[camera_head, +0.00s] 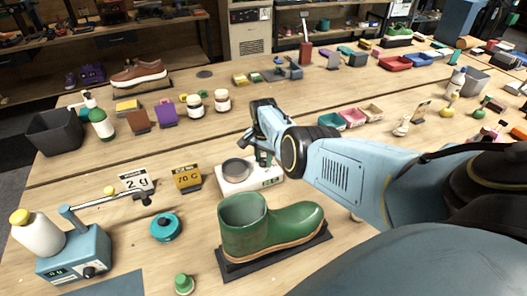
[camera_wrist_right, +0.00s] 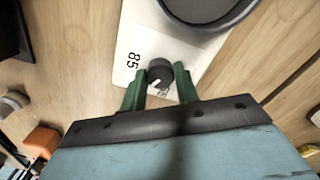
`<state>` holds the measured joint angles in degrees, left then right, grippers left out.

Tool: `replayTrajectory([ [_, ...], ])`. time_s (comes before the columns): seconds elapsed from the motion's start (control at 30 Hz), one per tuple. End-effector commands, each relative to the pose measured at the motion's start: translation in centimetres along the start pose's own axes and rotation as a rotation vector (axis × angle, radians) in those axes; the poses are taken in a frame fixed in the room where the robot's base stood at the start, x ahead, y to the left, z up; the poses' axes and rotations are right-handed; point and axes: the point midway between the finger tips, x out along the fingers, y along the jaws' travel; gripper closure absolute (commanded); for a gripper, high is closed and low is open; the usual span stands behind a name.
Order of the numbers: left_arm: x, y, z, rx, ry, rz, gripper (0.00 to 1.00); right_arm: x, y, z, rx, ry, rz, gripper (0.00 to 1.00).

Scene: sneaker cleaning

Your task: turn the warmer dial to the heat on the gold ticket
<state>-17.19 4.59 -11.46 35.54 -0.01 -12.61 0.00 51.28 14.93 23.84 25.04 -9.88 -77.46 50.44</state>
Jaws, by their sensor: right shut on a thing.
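The warmer (camera_head: 252,182) is a white box with a grey round dish (camera_head: 236,168) on top, standing mid-table. The gold ticket (camera_head: 187,179) left of it reads 70 C. My right gripper (camera_head: 264,156) reaches down at the warmer's right side. In the right wrist view, its green fingers (camera_wrist_right: 160,76) are shut on the dark dial (camera_wrist_right: 160,71), one on each side. A white mark shows on the dial's lower part. "85" is printed left of the dial; print below it is too small to read. My left gripper is out of view.
A green boot (camera_head: 268,226) on a dark mat stands in front of the warmer. A white ticket (camera_head: 136,181), a teal round tin (camera_head: 165,227) and a blue scale-like device (camera_head: 75,252) with a white bottle are to the left. Jars (camera_head: 222,100) stand behind.

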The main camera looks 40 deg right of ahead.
Motion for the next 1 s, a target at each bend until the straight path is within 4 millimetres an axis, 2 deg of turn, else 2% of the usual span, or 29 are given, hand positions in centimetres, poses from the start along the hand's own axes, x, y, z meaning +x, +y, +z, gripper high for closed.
replayTrajectory([
  [0.37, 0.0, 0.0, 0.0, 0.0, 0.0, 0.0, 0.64, -0.1, 0.0, -0.2, 0.003, 0.005, -0.002, 0.92],
  [0.4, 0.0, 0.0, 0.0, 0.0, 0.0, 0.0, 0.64, -0.1, 0.0, -0.2, 0.003, 0.005, -0.002, 0.64],
  [0.53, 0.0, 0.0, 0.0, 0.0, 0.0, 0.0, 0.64, -0.1, 0.0, -0.1, 0.003, 0.003, -0.002, 0.48],
  [0.83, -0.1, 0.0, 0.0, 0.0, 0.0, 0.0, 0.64, -0.2, 0.0, -0.1, 0.002, 0.001, 0.0, 0.48],
  [1.0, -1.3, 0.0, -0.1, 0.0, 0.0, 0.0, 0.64, -1.9, 0.0, -0.1, 0.002, 0.003, -0.002, 0.48],
])
